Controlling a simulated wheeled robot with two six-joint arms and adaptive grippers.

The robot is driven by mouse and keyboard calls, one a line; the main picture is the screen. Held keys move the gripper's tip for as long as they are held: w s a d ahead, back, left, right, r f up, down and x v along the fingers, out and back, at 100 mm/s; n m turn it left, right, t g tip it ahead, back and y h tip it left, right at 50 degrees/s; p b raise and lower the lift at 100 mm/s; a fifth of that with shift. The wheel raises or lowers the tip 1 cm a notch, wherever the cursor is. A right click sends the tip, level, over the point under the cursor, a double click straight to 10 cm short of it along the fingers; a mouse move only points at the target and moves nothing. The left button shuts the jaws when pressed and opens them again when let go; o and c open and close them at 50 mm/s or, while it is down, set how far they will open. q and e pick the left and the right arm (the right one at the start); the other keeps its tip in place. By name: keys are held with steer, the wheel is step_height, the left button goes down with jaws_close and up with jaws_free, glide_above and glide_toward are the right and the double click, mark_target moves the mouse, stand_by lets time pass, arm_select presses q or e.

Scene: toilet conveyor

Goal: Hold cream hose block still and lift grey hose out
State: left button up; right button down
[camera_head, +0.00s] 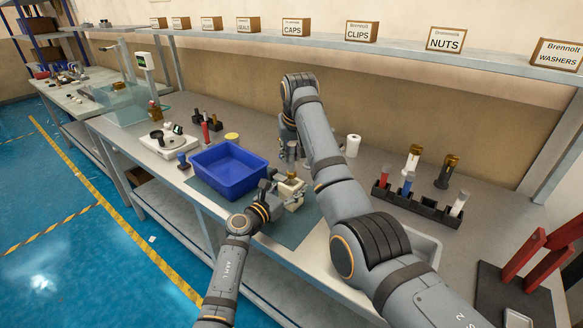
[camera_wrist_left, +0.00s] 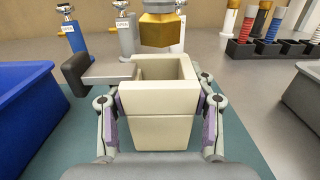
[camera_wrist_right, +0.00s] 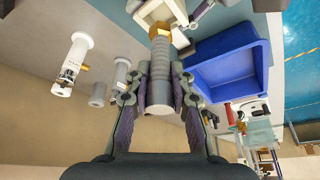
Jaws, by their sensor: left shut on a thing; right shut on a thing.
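The cream hose block (camera_wrist_left: 160,105) stands upright in the left wrist view, with an open square socket on top and a dark-ended side arm. My left gripper (camera_head: 277,196) is shut on its two sides. The block also shows in the head view (camera_head: 290,187), on the green mat. My right gripper (camera_wrist_right: 163,88) is shut on the ribbed grey hose (camera_wrist_right: 160,66). The hose's brass end (camera_wrist_left: 157,30) appears above the socket, apart from the rim, and the visible socket looks empty. In the head view my right arm partly hides the hose.
A blue bin (camera_head: 228,168) stands just left of the block. Labelled hose stands (camera_wrist_left: 72,35) are behind it. A black rack (camera_head: 418,204) with coloured hoses is to the right. A grey tray (camera_head: 425,246) lies partly behind my right arm.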

mark_target(292, 144)
step_height(292, 144, up, 5)
steer(key=shift+r, duration=0.1)
arm_select(q)
steer(key=o, duration=1.1)
steer(key=shift+c, duration=0.2)
steer(key=v, duration=1.2)
